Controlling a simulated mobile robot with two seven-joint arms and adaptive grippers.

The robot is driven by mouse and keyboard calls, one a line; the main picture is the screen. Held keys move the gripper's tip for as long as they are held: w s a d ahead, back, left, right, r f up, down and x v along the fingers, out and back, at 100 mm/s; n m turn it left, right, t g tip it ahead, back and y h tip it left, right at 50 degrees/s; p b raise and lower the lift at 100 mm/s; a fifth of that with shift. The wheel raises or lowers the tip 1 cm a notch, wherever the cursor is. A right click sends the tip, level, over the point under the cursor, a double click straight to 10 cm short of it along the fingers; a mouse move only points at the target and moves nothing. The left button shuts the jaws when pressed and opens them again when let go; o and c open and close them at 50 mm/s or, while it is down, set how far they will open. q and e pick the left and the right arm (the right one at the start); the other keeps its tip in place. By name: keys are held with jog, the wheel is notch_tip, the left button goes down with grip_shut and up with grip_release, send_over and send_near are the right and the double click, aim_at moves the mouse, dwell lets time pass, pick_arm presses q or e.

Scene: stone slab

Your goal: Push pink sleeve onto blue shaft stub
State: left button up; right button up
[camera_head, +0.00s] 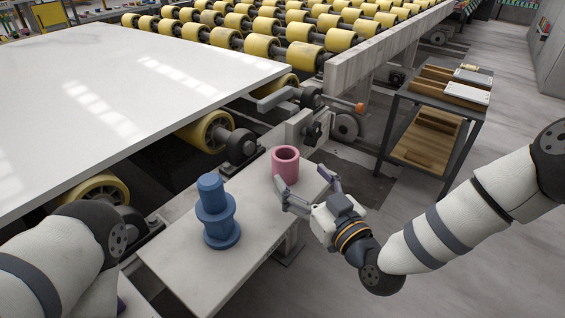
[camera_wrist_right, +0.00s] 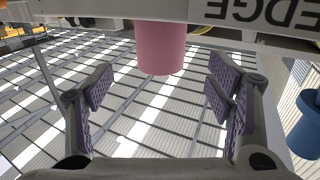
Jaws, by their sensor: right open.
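The pink sleeve (camera_head: 285,166) is a hollow cylinder standing upright at the far end of a pale bench. It also shows in the right wrist view (camera_wrist_right: 160,47), top centre. The blue shaft stub (camera_head: 215,205) stands upright on the bench left of the sleeve, with a wide flange and base. Part of it shows at the right edge of the wrist view (camera_wrist_right: 304,130). My right gripper (camera_head: 306,185) is open and empty, its fingers pointing toward the sleeve. In the wrist view the sleeve lies ahead, between and beyond the fingers (camera_wrist_right: 160,88). My left gripper is out of view.
The pale bench (camera_head: 235,262) has bare room in front of the stub. A large white slab (camera_head: 130,90) on yellow rollers (camera_head: 240,20) lies at left. A grey bracket (camera_head: 300,128) stands behind the sleeve. A cart (camera_head: 430,130) with wooden trays stands right.

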aim_at(292, 168)
jog(key=x, duration=0.6)
jog(key=shift+w+a+f+b, duration=0.1)
jog(key=shift+w+a+b, duration=0.15)
jog(key=shift+w+b, duration=0.1)
jog(key=c, duration=1.3)
